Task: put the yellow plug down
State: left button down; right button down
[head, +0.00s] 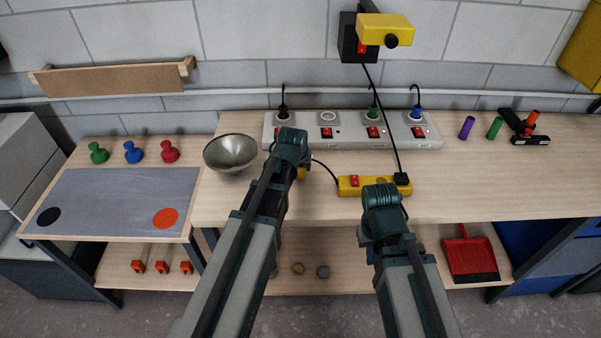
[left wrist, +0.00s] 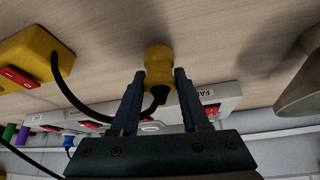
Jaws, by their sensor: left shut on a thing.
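The yellow plug (left wrist: 158,66) is between the two fingers of my left gripper (left wrist: 158,80) in the left wrist view, and the gripper is shut on it. Its black cord curves off to a yellow block with a red switch (left wrist: 25,65). In the head view, the left gripper (head: 294,158) is over the bench in front of the white power strip, and only a bit of the plug (head: 301,174) shows beside it. The plug is close to the wood; I cannot tell if it touches. My right gripper (head: 381,200) is by the yellow block's front edge; its fingers are hidden.
The white power strip (head: 350,141) behind holds black, green and blue plugs; one socket between them is empty. A metal bowl (head: 231,152) stands left of my left gripper. Purple and green cylinders (head: 467,127) stand at right. The bench top (head: 480,185) right of the yellow block is clear.

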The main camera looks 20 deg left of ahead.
pick_arm(q)
jog(key=shift+f, duration=0.3)
pick_arm(e)
jog(key=shift+f, duration=0.3)
pick_arm(q)
jog(key=shift+f+b, duration=0.45)
jog(key=shift+f, duration=0.1)
pick_arm(e)
jog(key=shift+f, duration=0.55)
pick_arm(q)
jog(key=shift+f, duration=0.15)
pick_arm(e)
jog(key=shift+f, duration=0.1)
pick_arm(q)
jog(key=shift+c, duration=2)
grip_release()
